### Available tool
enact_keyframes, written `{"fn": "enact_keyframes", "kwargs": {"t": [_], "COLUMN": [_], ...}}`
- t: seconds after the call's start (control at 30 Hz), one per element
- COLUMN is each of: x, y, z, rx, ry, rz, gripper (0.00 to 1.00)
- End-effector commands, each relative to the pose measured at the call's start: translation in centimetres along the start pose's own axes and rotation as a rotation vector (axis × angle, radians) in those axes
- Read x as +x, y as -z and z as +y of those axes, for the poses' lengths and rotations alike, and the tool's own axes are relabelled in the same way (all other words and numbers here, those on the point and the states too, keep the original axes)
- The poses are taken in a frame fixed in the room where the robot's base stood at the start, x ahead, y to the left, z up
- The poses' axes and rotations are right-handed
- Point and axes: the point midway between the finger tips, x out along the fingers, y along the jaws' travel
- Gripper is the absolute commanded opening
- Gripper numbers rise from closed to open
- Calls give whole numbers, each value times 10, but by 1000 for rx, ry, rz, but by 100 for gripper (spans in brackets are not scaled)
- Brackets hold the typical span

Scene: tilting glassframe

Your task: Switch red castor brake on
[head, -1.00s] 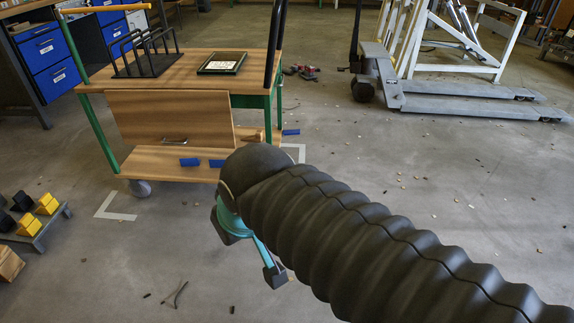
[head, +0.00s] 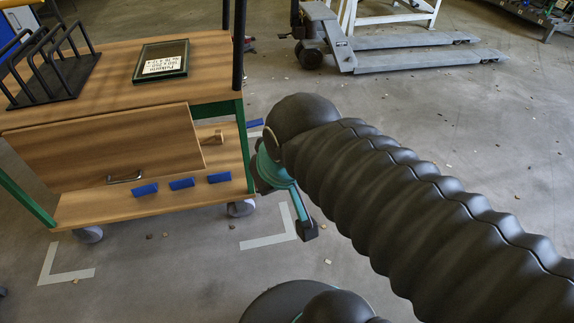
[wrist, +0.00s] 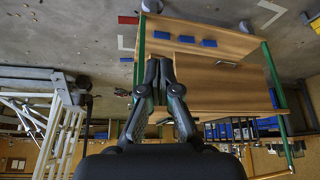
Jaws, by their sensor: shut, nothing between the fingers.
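The trolley (head: 225,185) is wooden with green legs and stands ahead on the left in the head view. Its grey front castors show at the right (head: 241,207) and left (head: 88,234). In the upside-down wrist view, a castor (wrist: 152,5) is at the top edge, with a small flat red piece (wrist: 128,19) beside it. I cannot tell whether that piece is the castor's brake. My gripper (wrist: 158,62) is shut and empty, pointing towards the trolley. Its fingertips cover part of the lower shelf.
Several blue blocks lie on the lower shelf (head: 181,184) and near it. A drawer front (head: 105,150) with a metal handle is above them. White corner marks (head: 270,240) are on the floor. A pallet truck (head: 400,58) stands at the back. The floor at right is mostly clear.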

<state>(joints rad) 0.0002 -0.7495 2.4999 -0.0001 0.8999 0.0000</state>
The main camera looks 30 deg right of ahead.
Motion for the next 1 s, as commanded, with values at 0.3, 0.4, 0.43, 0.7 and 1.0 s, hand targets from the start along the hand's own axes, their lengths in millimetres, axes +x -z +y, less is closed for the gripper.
{"fn": "enact_keyframes", "kwargs": {"t": [0.3,0.4,0.43,0.7,1.0], "x": [0,2,4,43,121], "y": [0,5,8,63,127], "z": [0,1,2,22,53], "rx": [0,4,7,53,109], "ry": [0,-3,-5,-42,-84], "rz": [0,-4,-6,-44,-89], "gripper": [0,0,0,0,0]}}
